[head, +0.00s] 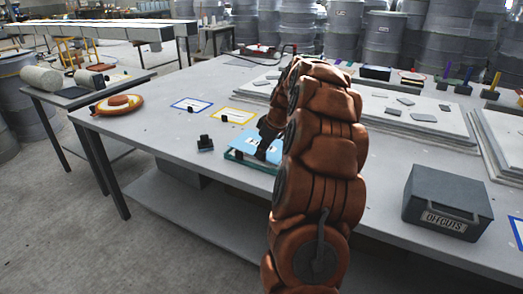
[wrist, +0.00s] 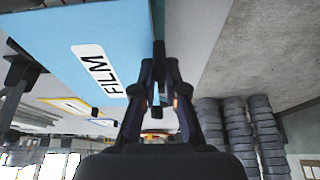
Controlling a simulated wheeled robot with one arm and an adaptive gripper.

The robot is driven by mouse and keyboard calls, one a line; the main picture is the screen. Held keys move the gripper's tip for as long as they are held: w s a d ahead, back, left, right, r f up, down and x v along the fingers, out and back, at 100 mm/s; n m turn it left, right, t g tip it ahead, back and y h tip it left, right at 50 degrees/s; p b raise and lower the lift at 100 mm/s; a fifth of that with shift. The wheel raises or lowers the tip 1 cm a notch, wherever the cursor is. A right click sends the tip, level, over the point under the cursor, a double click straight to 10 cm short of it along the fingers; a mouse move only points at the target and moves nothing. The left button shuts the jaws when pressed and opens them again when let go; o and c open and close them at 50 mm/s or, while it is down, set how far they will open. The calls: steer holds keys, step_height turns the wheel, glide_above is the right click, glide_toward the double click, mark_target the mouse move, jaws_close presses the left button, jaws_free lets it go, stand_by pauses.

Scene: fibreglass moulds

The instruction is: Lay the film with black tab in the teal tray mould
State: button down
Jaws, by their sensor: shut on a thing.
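The film (head: 246,138) is a light blue sheet, seen just above or against the teal tray mould (head: 232,157) on the near part of the bench. In the wrist view the film (wrist: 85,35) fills the upper left and has a white label reading FILM. My gripper (wrist: 157,88) is shut on its black tab (wrist: 158,55) at the film's edge. In the head view my arm hides part of the gripper, the film and the tray's right side. I cannot tell whether the film touches the tray.
A small black stand (head: 205,143) sits left of the tray. Blue-framed (head: 191,104) and yellow-framed (head: 232,116) cards lie behind it. An orange ring-shaped roll (head: 117,104) is at the left corner. A grey OFFCUTS box (head: 447,203) stands right; large white slabs (head: 375,108) lie behind my arm.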

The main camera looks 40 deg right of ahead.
steer(key=shift+f+g+p, duration=0.15)
steer(key=shift+g+p, duration=0.3)
steer(key=shift+g, duration=0.05)
steer(key=shift+f+b, duration=0.4)
steer(key=shift+f, duration=0.1)
stand_by(0.5)
steer(key=shift+r+g+p, duration=0.1)
steer(key=shift+g+p, duration=0.25)
steer(key=shift+g, duration=0.05)
steer(key=shift+g+h+p, duration=0.4)
steer(key=shift+g+p, duration=0.25)
steer(key=shift+g, duration=0.05)
steer(key=shift+w+a+f, duration=0.1)
steer(key=shift+w+f, duration=0.1)
steer(key=shift+f, duration=0.15)
steer(key=shift+g+h+p, duration=0.3)
steer(key=shift+g+p, duration=0.8)
steer(key=shift+g, duration=0.2)
steer(key=shift+f, duration=0.2)
stand_by(0.5)
